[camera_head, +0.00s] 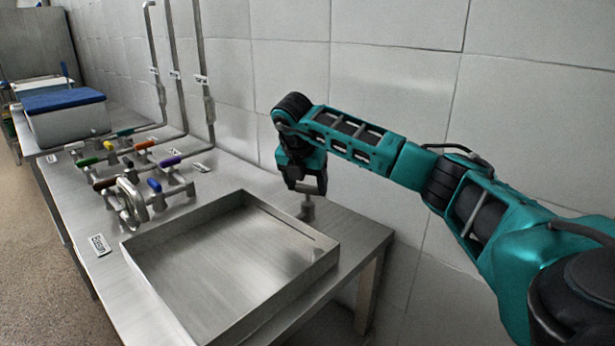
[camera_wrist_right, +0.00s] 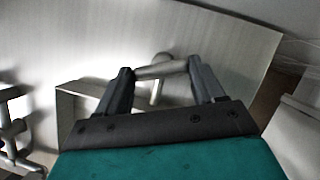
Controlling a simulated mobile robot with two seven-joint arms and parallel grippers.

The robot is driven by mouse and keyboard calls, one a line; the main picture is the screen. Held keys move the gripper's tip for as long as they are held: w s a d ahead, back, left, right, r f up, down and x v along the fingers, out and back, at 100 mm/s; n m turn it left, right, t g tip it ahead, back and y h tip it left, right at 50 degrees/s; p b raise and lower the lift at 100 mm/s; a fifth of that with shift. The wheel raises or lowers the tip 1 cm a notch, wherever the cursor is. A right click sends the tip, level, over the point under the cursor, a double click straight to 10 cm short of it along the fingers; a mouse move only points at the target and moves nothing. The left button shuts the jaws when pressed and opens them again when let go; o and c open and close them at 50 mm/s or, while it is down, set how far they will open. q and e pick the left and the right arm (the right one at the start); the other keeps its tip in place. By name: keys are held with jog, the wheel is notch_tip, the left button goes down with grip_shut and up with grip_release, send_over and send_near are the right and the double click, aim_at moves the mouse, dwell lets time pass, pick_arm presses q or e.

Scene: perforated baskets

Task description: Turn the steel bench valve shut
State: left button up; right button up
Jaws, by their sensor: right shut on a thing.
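The steel bench valve (camera_head: 307,210) stands at the right rear of the steel bench, behind the sink basin. In the head view only its short stem shows below my gripper; its top is hidden. In the right wrist view the valve (camera_wrist_right: 155,90) has a grey bar handle across the top of a stem. My right gripper (camera_head: 307,190) reaches down over it from above. In the right wrist view the fingers of my right gripper (camera_wrist_right: 161,68) are shut on the two ends of the bar. My left gripper is not in view.
The raised rim of the square basin (camera_head: 150,266) stands close to the valve. Several coloured taps (camera_head: 155,185) and pipes are farther left. A container with a blue lid (camera_head: 62,100) stands at the far end. The tiled wall (camera_head: 400,80) is behind my right arm.

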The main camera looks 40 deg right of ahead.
jog(key=m, duration=0.1)
jog(key=m+g+p, duration=0.1)
jog(key=shift+w+r+m+h, duration=0.15)
jog(key=shift+m+h, duration=0.15)
jog(key=shift+m+g+p, duration=0.3)
jog(key=shift+m, duration=0.5)
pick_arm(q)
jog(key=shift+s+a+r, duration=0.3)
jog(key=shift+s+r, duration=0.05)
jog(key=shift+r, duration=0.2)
pick_arm(e)
jog(key=shift+m, duration=0.3)
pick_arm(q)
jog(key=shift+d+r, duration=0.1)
pick_arm(e)
jog(key=o, duration=1)
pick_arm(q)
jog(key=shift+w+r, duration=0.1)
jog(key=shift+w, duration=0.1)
pick_arm(e)
jog(key=shift+o, duration=0.2)
